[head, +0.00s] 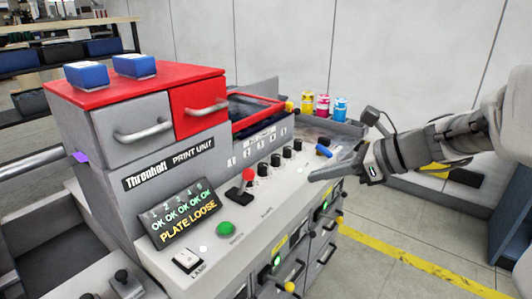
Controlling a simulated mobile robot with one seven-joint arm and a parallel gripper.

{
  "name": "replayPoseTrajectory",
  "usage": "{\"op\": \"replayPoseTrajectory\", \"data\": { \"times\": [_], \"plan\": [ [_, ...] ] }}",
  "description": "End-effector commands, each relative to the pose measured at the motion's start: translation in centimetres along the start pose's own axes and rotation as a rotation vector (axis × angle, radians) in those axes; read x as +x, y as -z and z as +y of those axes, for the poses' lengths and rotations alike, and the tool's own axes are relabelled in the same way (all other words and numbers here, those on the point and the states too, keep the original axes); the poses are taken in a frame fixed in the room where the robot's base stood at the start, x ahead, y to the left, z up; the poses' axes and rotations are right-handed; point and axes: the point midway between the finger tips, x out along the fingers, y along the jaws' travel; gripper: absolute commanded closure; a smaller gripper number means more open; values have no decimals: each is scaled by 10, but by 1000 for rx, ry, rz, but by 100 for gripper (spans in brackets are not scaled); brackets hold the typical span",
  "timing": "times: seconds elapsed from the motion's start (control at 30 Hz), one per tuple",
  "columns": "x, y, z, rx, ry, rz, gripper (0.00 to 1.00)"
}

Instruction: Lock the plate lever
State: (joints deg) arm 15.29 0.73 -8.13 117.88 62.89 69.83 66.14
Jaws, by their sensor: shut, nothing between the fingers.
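The machine's slanted display (180,213) reads OK under several numbers and "PLATE LOOSE" in yellow below. A small lever with a blue handle (323,150) sits on the right part of the light panel top. A black lever with a red knob (248,175) stands upright farther left on the panel. I cannot read which of these is labelled as the plate lever. My gripper (313,177) is shut and empty. It reaches in from the right, with its tips over the panel's front edge, just below the blue handle in the picture and apparently apart from it.
A row of black knobs (275,159) stands between the two levers. A green button (225,229) and a white lamp switch (187,260) are at the front left. Pink, yellow and blue bottles (323,105) stand behind. Drawers with handles line the front; the floor at right is mostly clear.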

Motion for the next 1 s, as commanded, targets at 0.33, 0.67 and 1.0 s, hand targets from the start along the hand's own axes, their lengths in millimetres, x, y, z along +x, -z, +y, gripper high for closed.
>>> {"op": "replayPoseTrajectory", "data": {
  "times": [0.33,0.67,1.0],
  "plan": [
    [5,0,1,-3,-3,1,100],
    [64,1,2,-3,-6,2,100],
    [118,-18,1,-6,-3,1,100]
  ]
}}
